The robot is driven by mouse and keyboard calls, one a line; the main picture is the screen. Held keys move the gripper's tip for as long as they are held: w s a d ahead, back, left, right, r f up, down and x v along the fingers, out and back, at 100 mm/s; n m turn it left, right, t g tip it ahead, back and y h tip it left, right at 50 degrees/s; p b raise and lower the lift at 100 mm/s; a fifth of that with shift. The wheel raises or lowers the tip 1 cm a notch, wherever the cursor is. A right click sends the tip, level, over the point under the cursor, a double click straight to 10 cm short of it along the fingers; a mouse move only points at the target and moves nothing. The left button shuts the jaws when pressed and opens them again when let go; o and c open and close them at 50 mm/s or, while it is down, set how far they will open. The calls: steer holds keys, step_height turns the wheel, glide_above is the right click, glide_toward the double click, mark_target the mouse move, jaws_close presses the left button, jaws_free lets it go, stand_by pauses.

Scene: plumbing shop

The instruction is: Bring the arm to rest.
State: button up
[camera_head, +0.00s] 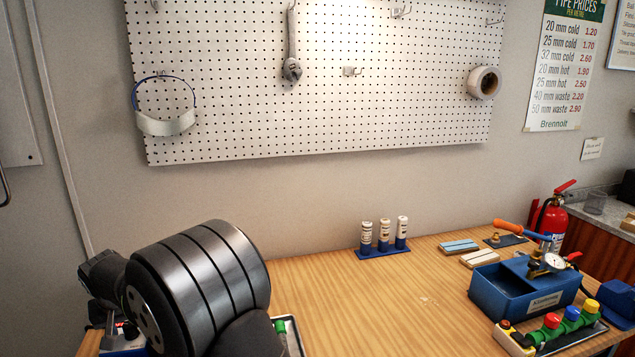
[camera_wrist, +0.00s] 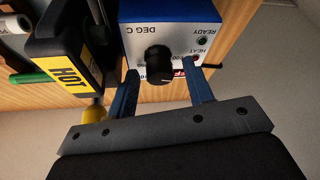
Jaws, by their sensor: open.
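My gripper (camera_wrist: 163,80) shows in the wrist view with its two blue fingers apart. Nothing is held between them. A blue heater unit (camera_wrist: 170,10) lies beyond the fingertips, with a white panel marked DEG C, HEAT and READY. Its black knob (camera_wrist: 158,59) appears between the fingers; I cannot tell whether they touch it. In the head view my arm fills the lower left, and my fingers cannot be made out there. A small part of a blue and white unit (camera_head: 122,342) shows below the arm.
A black block with a yellow HOT label (camera_wrist: 72,70) stands close to the left finger in the wrist view. The middle of the wooden bench (camera_head: 345,300) is clear. A blue pressure-test tank (camera_head: 490,290) and a row of coloured valves (camera_head: 550,333) stand at right.

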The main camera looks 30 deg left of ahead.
steer(key=shift+w+n+g+y, duration=0.15)
steer(key=shift+n+g, duration=0.35)
steer(key=shift+n, duration=0.85)
steer(key=shift+w+n+g+y, duration=0.15)
steer(key=shift+n+g, duration=0.35)
steer(key=shift+n, duration=0.85)
steer(key=v, duration=1.7)
steer(key=shift+d, duration=0.15)
steer(key=shift+s, duration=0.1)
